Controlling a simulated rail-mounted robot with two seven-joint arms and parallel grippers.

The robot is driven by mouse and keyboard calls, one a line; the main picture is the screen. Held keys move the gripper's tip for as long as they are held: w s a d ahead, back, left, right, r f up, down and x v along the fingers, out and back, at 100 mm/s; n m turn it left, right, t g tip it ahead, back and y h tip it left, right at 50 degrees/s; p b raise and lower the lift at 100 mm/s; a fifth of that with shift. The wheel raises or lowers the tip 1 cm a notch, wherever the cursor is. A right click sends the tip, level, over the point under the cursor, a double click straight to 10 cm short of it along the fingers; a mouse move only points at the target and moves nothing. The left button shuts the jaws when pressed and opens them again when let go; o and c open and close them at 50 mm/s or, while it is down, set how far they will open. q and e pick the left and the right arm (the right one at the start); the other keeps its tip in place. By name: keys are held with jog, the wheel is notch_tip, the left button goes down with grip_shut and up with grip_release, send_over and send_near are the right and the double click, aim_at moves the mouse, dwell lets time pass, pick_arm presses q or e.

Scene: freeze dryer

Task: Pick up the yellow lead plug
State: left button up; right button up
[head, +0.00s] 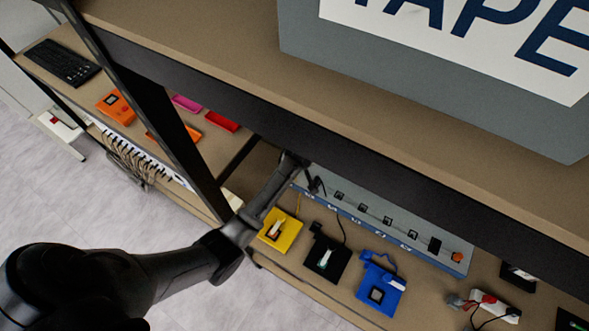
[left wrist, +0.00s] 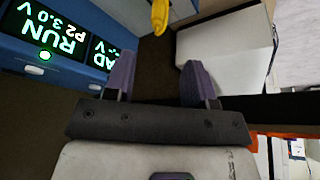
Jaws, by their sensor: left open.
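In the left wrist view a yellow piece (left wrist: 160,14), which looks like the yellow lead plug, shows at the top edge, cut off by the frame. My left gripper (left wrist: 158,78) is open, with its two fingers apart and nothing between them. The yellow piece lies beyond the fingertips, roughly in line with the gap and apart from them. In the head view my left arm reaches over the lower shelf, and its end is partly hidden at the upper shelf's edge. I cannot make out the yellow plug there. My right gripper is not in view.
A blue-grey panel (head: 370,222) with several sockets lies behind yellow (head: 291,240), black (head: 335,270) and blue (head: 393,300) devices. A lit blue display unit (left wrist: 60,45) stands left of the fingers. The upper shelf (head: 220,45) overhangs the arm's end. A power strip (head: 494,308) lies right.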

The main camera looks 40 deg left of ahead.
pick_arm(q)
jog(key=x, duration=0.6)
jog(key=shift+b, duration=0.35)
jog(key=shift+b+x, duration=0.4)
jog(key=shift+x, duration=2.1)
jog(key=shift+d, duration=0.15)
jog(key=shift+c, duration=0.2)
grip_shut()
